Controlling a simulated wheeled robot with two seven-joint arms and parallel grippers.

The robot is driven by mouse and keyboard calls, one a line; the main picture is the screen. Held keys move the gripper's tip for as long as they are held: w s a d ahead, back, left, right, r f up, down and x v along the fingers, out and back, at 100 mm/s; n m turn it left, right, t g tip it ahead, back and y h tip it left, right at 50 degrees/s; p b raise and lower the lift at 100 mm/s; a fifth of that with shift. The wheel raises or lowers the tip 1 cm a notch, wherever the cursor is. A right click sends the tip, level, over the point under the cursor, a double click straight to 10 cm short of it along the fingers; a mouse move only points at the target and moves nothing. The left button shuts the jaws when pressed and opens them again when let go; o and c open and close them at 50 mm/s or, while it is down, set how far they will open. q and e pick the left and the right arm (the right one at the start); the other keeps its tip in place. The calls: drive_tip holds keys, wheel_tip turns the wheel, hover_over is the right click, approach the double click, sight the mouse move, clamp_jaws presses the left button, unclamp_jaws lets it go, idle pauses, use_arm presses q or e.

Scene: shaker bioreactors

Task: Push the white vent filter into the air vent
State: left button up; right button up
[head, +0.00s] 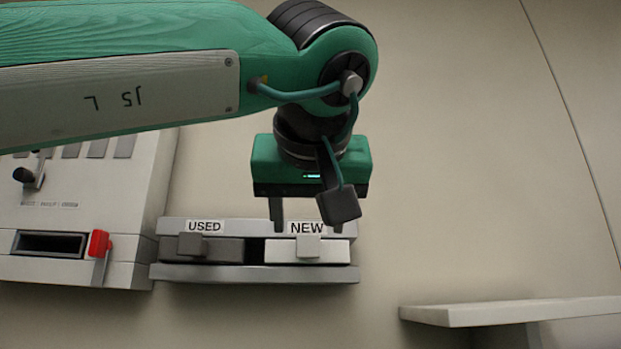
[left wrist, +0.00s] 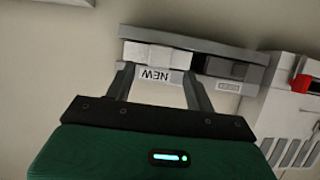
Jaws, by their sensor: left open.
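The white vent filter (head: 330,251) lies in the NEW bay of a grey wall holder, with a small block-like grip on its front; it also shows in the left wrist view (left wrist: 137,53). My left gripper (head: 307,229) is open and points down at this bay. Its fingers (left wrist: 157,72) stand apart on either side of the NEW label, just short of the filter; I see no contact. A dark, open slot (head: 48,244) in the white machine at the left appears to be the air vent, with a red lever (head: 99,244) beside it. My right gripper is not in view.
The holder (head: 255,273) also has a dark grey filter (head: 220,248) in its USED bay, directly left of the white one. The white machine (head: 75,200) stands close to the holder's left. A pale shelf (head: 510,312) juts out at lower right. The wall right of the holder is clear.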

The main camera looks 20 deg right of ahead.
sight(308, 242)
use_arm(q)
drive_tip(key=x, duration=0.5)
drive_tip(key=shift+w+d+f+p, duration=0.1)
drive_tip(key=shift+w+f+p, duration=0.05)
drive_tip(key=shift+w+p, duration=0.2)
drive_tip(key=shift+c, duration=0.2)
drive_tip(key=c, duration=1)
drive_tip(key=shift+c, duration=0.2)
drive_tip(key=shift+s, duration=0.2)
drive_tip(key=shift+s+a, duration=0.25)
drive_tip(key=shift+s, duration=0.2)
drive_tip(key=shift+s, duration=0.35)
drive_tip(key=shift+s+a, duration=0.2)
drive_tip(key=shift+s, duration=0.2)
drive_tip(key=shift+s, duration=0.2)
